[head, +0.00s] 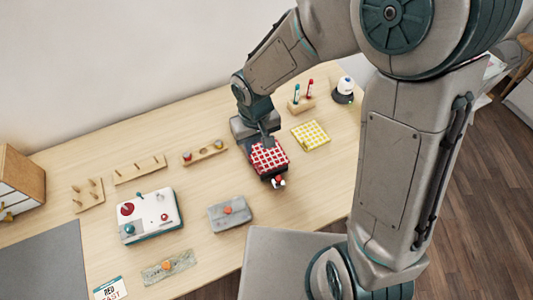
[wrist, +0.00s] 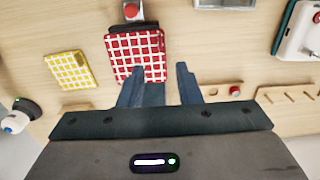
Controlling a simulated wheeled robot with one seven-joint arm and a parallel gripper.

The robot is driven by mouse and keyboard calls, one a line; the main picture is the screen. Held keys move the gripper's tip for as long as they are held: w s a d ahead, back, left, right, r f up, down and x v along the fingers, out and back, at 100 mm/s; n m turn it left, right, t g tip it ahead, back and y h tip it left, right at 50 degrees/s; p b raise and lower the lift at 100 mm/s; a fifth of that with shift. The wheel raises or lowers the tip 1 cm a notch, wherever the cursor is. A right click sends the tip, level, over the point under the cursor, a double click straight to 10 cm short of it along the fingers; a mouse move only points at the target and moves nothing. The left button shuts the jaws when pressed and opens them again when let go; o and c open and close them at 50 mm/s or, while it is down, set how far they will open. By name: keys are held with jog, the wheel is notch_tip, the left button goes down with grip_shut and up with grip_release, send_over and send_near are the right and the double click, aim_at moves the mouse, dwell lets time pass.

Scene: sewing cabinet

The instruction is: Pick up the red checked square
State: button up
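The red checked square (head: 264,160) lies on the table below my gripper (head: 267,141). It seems to lie on a dark object, whose edge shows around it. In the wrist view the red checked square (wrist: 132,47) is ahead of my gripper (wrist: 159,69). The two fingers are apart with nothing held between them. The left finger overlaps the square's near edge in the picture, and the right finger is just past its right side. I cannot tell whether a finger touches it.
A yellow checked square (head: 310,136) lies to the right. A red-topped item (head: 279,183) sits right in front of the red square. A peg rack (head: 205,153), a grey box (head: 230,213) and a white machine (head: 150,215) stand to the left. A wooden stand (head: 301,103) is behind.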

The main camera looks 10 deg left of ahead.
send_over(257, 165)
jog(key=f, duration=0.5)
jog(key=shift+s+d+f, duration=0.2)
jog(key=shift+f, duration=0.2)
jog(key=shift+w+a+f+p, duration=0.1)
jog(key=shift+f+p, duration=0.1)
jog(key=shift+f, duration=1.05)
jog(key=shift+w+a+f+p, duration=0.1)
jog(key=shift+f+p, duration=0.1)
jog(key=shift+f, duration=1)
grip_shut()
